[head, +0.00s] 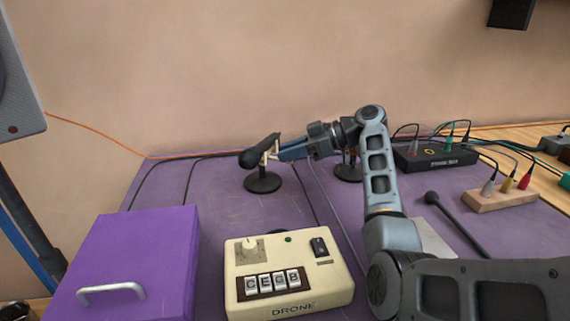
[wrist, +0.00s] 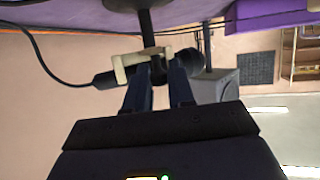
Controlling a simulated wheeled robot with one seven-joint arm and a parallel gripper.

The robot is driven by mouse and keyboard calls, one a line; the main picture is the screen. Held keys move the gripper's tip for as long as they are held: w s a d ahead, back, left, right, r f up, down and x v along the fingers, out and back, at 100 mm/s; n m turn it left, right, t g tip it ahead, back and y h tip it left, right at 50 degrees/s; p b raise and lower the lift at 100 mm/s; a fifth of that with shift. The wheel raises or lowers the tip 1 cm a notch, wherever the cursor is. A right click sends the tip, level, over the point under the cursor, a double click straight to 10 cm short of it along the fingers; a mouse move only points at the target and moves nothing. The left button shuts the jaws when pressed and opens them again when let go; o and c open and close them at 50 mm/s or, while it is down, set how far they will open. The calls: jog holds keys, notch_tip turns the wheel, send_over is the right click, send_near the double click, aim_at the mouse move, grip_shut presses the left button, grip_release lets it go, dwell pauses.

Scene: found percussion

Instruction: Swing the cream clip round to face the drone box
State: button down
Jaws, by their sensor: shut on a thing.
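The cream clip (head: 265,157) sits on top of a short black stand with a round base (head: 262,182), behind the drone box. It holds a black microphone (head: 249,159) whose round head points left and slightly toward me; the tail rises to the right. My gripper (head: 279,152) reaches in from the right and is shut on the clip. The wrist view, upside down, shows the clip (wrist: 124,69) at my blue fingers (wrist: 162,78); the exact contact is partly hidden. The cream drone box (head: 290,291) stands front centre, with a knob, lettered keys and a switch.
A purple box with a handle (head: 137,252) stands front left. A second black stand (head: 348,174) is partly behind my arm.

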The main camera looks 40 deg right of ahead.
jog(key=shift+a+f, duration=0.2)
dwell(0.3)
jog(key=c, duration=1.1)
grip_release()
jog(key=shift+r, duration=0.1)
jog(key=shift+o, duration=0.2)
jog(key=shift+d, duration=0.1)
jog(key=shift+r, duration=0.1)
jog(key=shift+r, duration=0.25)
jog(key=r, duration=0.3)
jog(key=shift+s+d+r, duration=0.2)
jog(key=shift+r, duration=0.2)
jog(key=r+v, duration=0.1)
jog(key=v, duration=1.1)
jog(key=shift+r, duration=0.5)
jog(key=shift+c, duration=0.2)
